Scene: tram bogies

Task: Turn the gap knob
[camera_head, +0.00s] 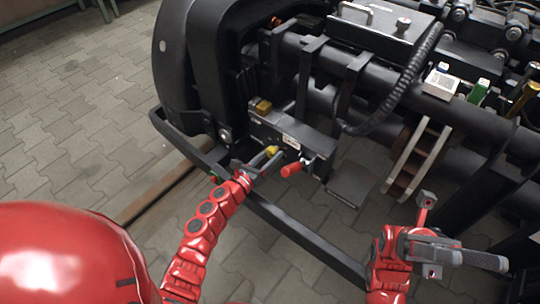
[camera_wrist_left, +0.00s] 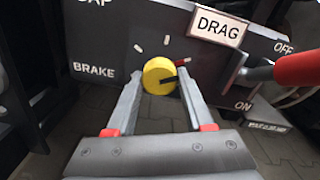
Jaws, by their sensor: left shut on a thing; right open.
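A yellow round knob (camera_head: 272,151) with a dark pointer line sits on the front of a dark control box (camera_head: 265,127). In the left wrist view the knob (camera_wrist_left: 159,76) lies between the two fingertips. My left gripper (camera_head: 264,160) is shut on it. White tick marks show around the knob's upper side. A partly cut-off "AP" label and a "BRAKE" label stand to its left, and a "DRAG" plate (camera_wrist_left: 218,28) is at its upper right. My right gripper (camera_head: 458,256) is open, away from the box at the lower right.
A red-handled lever (camera_head: 292,169) sticks out right of the knob, near "OFF" and "ON" labels. A yellow part (camera_head: 263,107) sits on top of the box. A black frame bar (camera_head: 290,226) runs in front. A white box (camera_head: 440,83) rests on the bogie. Paved floor is clear at left.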

